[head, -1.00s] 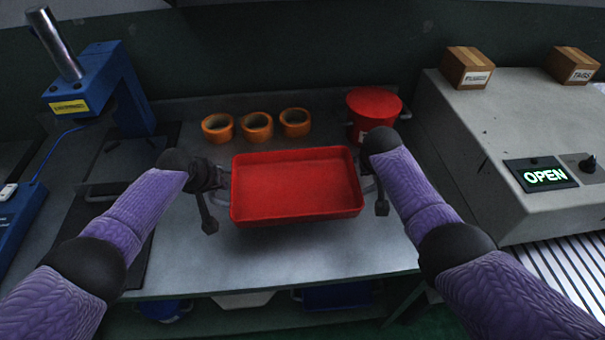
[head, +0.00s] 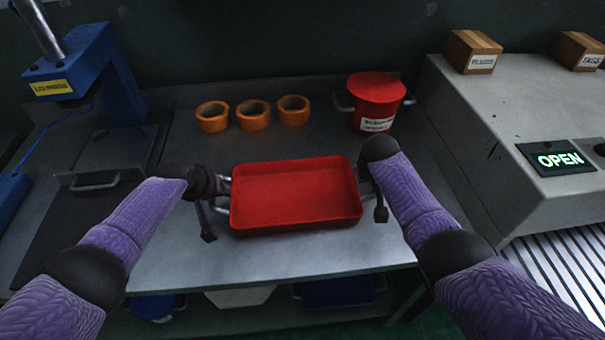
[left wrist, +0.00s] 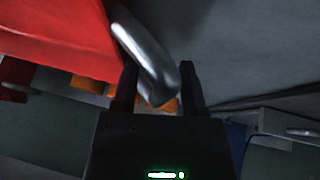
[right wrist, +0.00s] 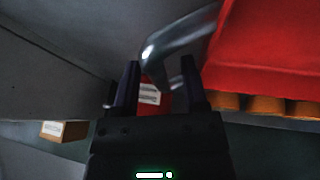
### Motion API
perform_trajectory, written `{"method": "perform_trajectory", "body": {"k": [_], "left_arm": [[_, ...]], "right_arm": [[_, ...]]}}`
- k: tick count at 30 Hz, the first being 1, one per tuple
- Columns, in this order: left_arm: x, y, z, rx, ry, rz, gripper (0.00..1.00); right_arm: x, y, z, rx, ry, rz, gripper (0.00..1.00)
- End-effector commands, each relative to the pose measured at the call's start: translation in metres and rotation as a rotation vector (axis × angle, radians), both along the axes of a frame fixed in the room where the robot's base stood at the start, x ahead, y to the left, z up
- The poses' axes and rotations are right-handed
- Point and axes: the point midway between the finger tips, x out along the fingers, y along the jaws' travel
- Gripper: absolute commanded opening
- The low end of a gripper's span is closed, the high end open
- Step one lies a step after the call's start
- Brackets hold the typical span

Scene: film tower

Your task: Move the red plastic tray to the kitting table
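The red plastic tray (head: 297,193) is empty and looks level, over the front middle of the grey worktop (head: 180,262). I cannot tell whether it is clear of the surface. Its metal handles show at both ends. My left gripper (head: 224,187) is at the left handle, which lies between its fingers in the left wrist view (left wrist: 145,45). My right gripper (head: 366,180) is at the right handle, which passes between its fingers in the right wrist view (right wrist: 180,38). Finger contact is partly hidden.
Several orange tape rolls (head: 253,115) stand behind the tray, with a red lidded bucket (head: 376,103) to their right. A blue press (head: 75,70) stands at the left. A grey machine (head: 470,130) with an OPEN display and cardboard boxes (head: 472,52) borders the right.

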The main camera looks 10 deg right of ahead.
Motion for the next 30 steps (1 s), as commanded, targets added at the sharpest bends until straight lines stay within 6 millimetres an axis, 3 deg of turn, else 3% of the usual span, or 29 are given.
{"method": "perform_trajectory", "body": {"k": [11, 16, 24, 30], "left_arm": [[-0.002, 0.001, 0.006, -0.003, -0.001, -0.001, 0.57], [-0.014, 0.006, 0.030, 0.002, -0.005, -0.003, 0.57], [-0.041, 0.017, 0.086, 0.002, -0.002, 0.001, 0.57], [-0.051, 0.020, 0.106, 0.001, 0.000, 0.000, 0.57]], "right_arm": [[0.000, 0.000, 0.000, -0.001, 0.000, 0.000, 0.57], [0.000, 0.000, 0.000, -0.001, 0.000, 0.000, 0.57], [0.000, 0.000, 0.000, -0.001, 0.000, 0.000, 0.57], [0.000, 0.000, 0.002, 0.000, -0.001, 0.000, 0.57]]}}
